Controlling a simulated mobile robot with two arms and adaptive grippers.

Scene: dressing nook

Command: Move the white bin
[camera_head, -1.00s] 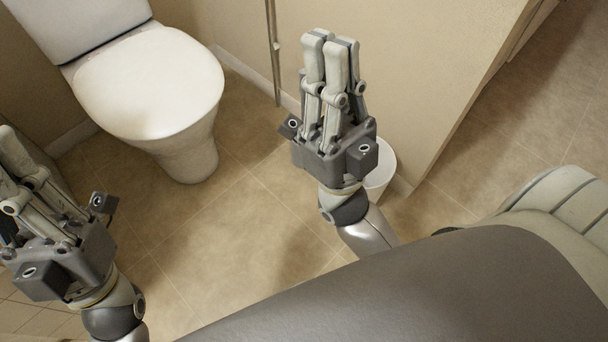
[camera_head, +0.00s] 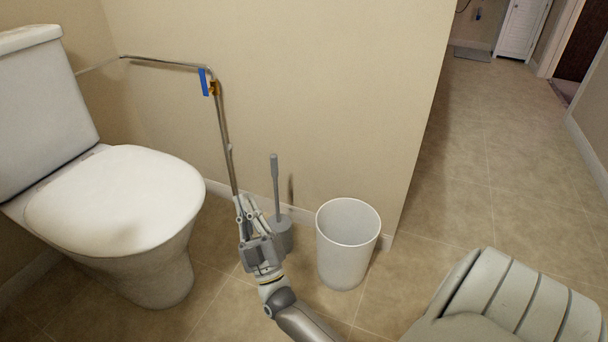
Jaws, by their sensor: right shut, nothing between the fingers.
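The white bin (camera_head: 345,262) stands upright on the tiled floor against the beige wall, near the wall's right end. Its open top faces up and it looks empty. My right gripper (camera_head: 243,205) is shut and empty, to the left of the bin and apart from it, in front of the toilet brush holder. My left gripper is out of view.
A white toilet (camera_head: 120,205) stands on the left. A grey toilet brush in its holder (camera_head: 281,236) is between my right gripper and the bin. A metal rail (camera_head: 222,125) runs along the wall. Open floor (camera_head: 490,170) extends past the wall's end on the right.

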